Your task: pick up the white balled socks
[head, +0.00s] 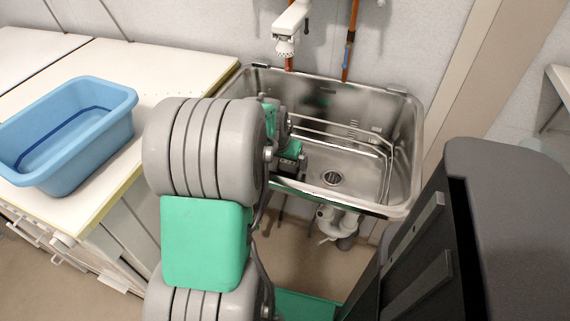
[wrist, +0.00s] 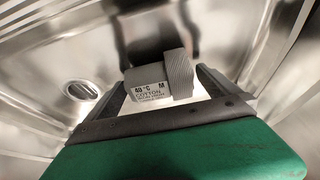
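The balled socks (wrist: 158,82) show in the wrist view as a grey-white bundle with a ribbed cuff and a label reading 40°C, COTTON and M. They lie in the steel basin (head: 405,150), between and just beyond the tips of my gripper (wrist: 162,82). The two dark fingers stand apart, one on each side of the socks, with a narrow gap visible at the right. Contact at the left fingertip is hard to tell. In the head view my arm reaches into the left part of the basin and hides the socks.
The basin drain (head: 332,178) lies right of my gripper in the head view. A white tap (head: 290,30) hangs over the back rim. A blue tub (head: 75,130) stands on the white counter (head: 165,70) at left.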

